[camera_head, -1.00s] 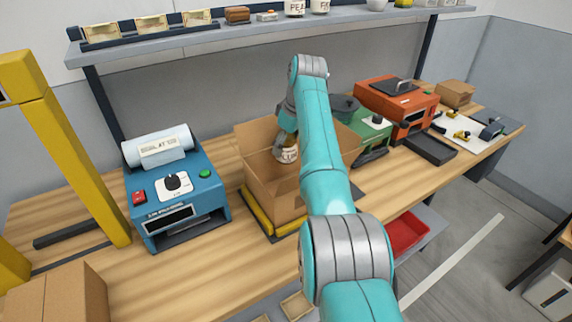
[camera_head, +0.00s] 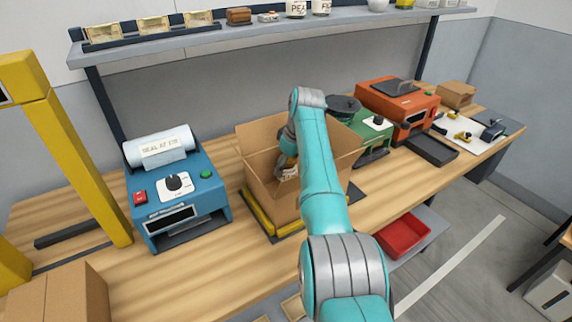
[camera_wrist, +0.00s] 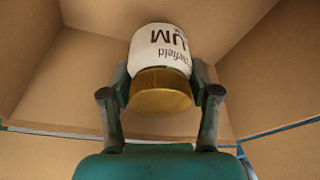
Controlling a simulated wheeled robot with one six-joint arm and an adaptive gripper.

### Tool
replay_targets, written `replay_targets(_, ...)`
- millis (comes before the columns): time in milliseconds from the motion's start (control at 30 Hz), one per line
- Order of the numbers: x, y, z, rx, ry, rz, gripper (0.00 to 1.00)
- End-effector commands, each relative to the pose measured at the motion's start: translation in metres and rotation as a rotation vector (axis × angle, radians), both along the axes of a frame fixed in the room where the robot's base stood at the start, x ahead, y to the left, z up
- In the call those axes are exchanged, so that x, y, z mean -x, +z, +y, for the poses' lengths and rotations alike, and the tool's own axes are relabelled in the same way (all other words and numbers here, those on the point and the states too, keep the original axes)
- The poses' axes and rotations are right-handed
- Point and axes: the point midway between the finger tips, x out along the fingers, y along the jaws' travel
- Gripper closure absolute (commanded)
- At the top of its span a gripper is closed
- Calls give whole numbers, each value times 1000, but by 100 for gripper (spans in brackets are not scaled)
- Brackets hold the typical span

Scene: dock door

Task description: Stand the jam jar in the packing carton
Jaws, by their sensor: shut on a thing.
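The jam jar is white-labelled with a brown lid. In the wrist view the jar (camera_wrist: 160,55) is between the fingers of my gripper (camera_wrist: 160,92), lid toward the camera and label upside down in the picture. My gripper is shut on it, inside the open packing carton. In the head view the jar (camera_head: 288,172) shows only in part, behind my arm and low in the carton (camera_head: 272,196). The carton walls surround jar and gripper. Whether the jar touches the carton floor cannot be told.
The carton stands on a yellow-edged platform (camera_head: 259,213) on the wooden bench. A blue sealing machine (camera_head: 178,205) stands to its left. A green machine (camera_head: 374,135) and an orange machine (camera_head: 400,102) stand to its right. A shelf (camera_head: 230,32) runs above the bench.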

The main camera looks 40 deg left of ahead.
Motion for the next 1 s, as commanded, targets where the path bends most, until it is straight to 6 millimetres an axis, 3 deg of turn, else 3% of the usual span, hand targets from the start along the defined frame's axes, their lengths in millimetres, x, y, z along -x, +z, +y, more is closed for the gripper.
replay_targets(500, 0, -11, 0, 0, 0, 0, 95)
replay_targets(533, 0, -11, 0, 1, 0, 1, 31)
replay_targets(867, 0, -11, 0, 0, 0, 0, 28)
replay_targets(1000, 0, -1, 0, -1, 0, -1, 28)
